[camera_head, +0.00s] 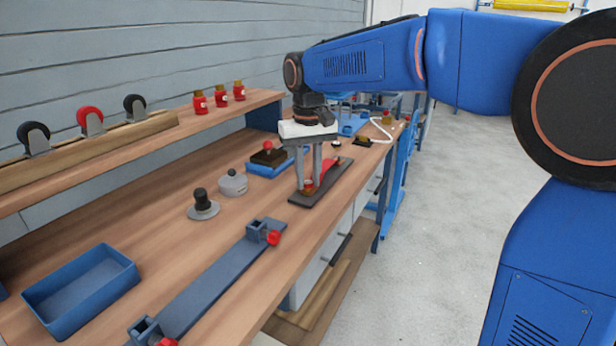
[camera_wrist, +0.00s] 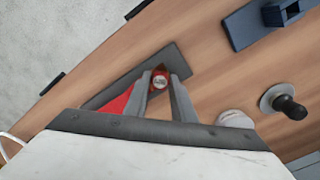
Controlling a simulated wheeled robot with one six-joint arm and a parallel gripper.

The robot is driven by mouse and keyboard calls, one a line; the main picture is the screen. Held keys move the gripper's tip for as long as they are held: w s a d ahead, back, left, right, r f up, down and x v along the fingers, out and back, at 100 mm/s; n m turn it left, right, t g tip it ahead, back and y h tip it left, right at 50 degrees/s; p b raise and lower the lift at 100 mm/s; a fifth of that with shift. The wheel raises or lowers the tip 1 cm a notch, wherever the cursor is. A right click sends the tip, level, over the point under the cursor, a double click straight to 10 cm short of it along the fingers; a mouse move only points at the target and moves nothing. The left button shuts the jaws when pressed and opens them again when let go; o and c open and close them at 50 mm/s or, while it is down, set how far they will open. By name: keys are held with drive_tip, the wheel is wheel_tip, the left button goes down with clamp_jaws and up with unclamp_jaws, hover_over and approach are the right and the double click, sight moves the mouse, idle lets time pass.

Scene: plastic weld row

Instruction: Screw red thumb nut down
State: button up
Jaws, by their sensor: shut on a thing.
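The red thumb nut (camera_head: 308,184) is at the near end of a dark base plate (camera_head: 303,199) on the bench. A flat red part (camera_head: 329,167) lies on the same plate behind it. My gripper (camera_head: 309,187) points straight down, with its two grey fingers shut on the nut from both sides. In the wrist view the nut (camera_wrist: 160,82) shows as a round red top with a pale centre between the fingertips. The red part (camera_wrist: 117,106) lies beside the fingers there. Any stud or thread under the nut is hidden.
A blue clamp rail (camera_head: 215,285), a blue tray (camera_head: 85,288), a black-knobbed stand (camera_head: 202,206) and a grey lidded pot (camera_head: 233,183) stand on the bench. A blue block with a red knob (camera_head: 268,157) is left of my gripper. The shelf (camera_head: 160,135) runs along the wall.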

drive_tip(key=m, duration=1.1)
drive_tip(key=o, duration=1)
drive_tip(key=shift+c, duration=0.2)
